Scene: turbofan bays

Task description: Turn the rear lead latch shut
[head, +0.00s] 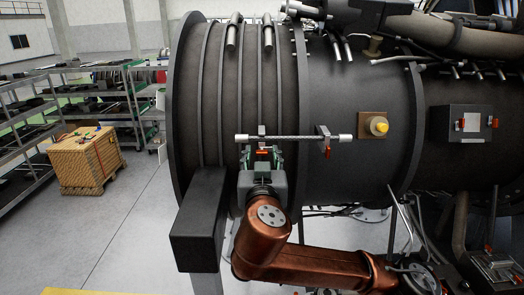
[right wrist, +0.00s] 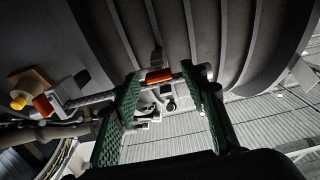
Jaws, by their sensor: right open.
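A braided lead (head: 290,138) with pale end fittings runs level along the dark engine casing. Two latches with orange tabs sit on it. The left latch (head: 262,152) is at my right gripper, its tab lying crosswise; it also shows in the right wrist view (right wrist: 159,76). The other latch (head: 326,142) is to the right, its tab hanging down; the right wrist view shows it at left (right wrist: 42,106). My right gripper (head: 262,154) is open, its green fingers on either side of the left latch's tab. I cannot tell if they touch it. My left gripper is out of view.
A yellow knob on a tan plate (head: 378,126) is right of the lead. A dark box (head: 200,220) juts out left of my right forearm. A grey box (head: 466,123) is on the casing further right. A wooden crate (head: 85,165) and shelves stand far left; floor there is clear.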

